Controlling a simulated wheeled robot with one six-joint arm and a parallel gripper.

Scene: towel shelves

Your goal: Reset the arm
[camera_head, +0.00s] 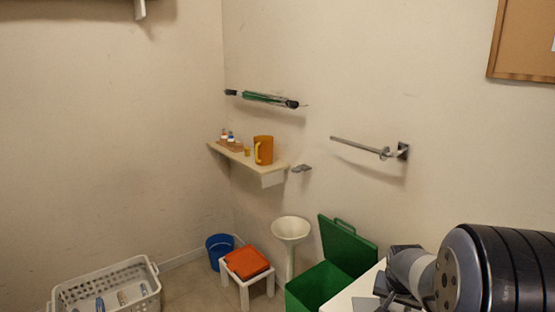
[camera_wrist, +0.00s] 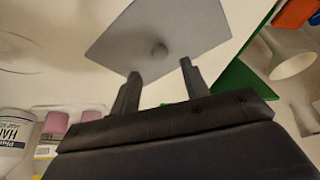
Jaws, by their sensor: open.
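My gripper (camera_wrist: 160,76) is open in the wrist view, with its two dark fingers apart and nothing held between them. Beyond the fingertips is a grey square plate (camera_wrist: 185,25) with a small round knob, on a white surface. A gap between fingers and plate cannot be judged. In the head view my arm comes in at the lower right. My gripper there is partly hidden by the arm, low over the white surface (camera_head: 345,297). A grey flat piece (camera_head: 366,304) shows beside it at the bottom edge.
A green bin (camera_head: 316,288) with its lid up stands left of the white surface. A white funnel-shaped stand (camera_head: 290,230), orange towel (camera_head: 246,263) on a stool and blue bucket (camera_head: 219,250) are farther left. Bottles (camera_wrist: 14,138) show near my gripper. A wall bar (camera_head: 360,147) is above.

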